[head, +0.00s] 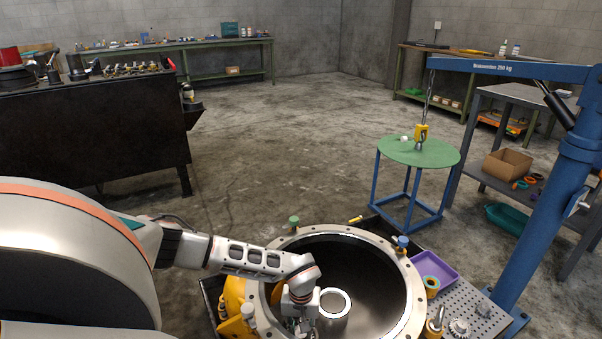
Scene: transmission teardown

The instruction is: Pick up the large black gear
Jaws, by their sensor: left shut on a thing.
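My left gripper (300,326) is over the left part of the open round transmission housing (414,306), near the bottom edge of the head view. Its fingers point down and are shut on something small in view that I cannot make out. A large black gear cannot be told apart from the dark inside of the housing. A shiny metal ring (334,303) on a hub stands inside, just right of the gripper. My right gripper is not in view.
A blue hoist (577,160) stands at the right; its yellow hook (421,133) hangs over a green round table (430,156). A purple tray (436,268) and perforated plate (462,302) with small parts lie right of the housing.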

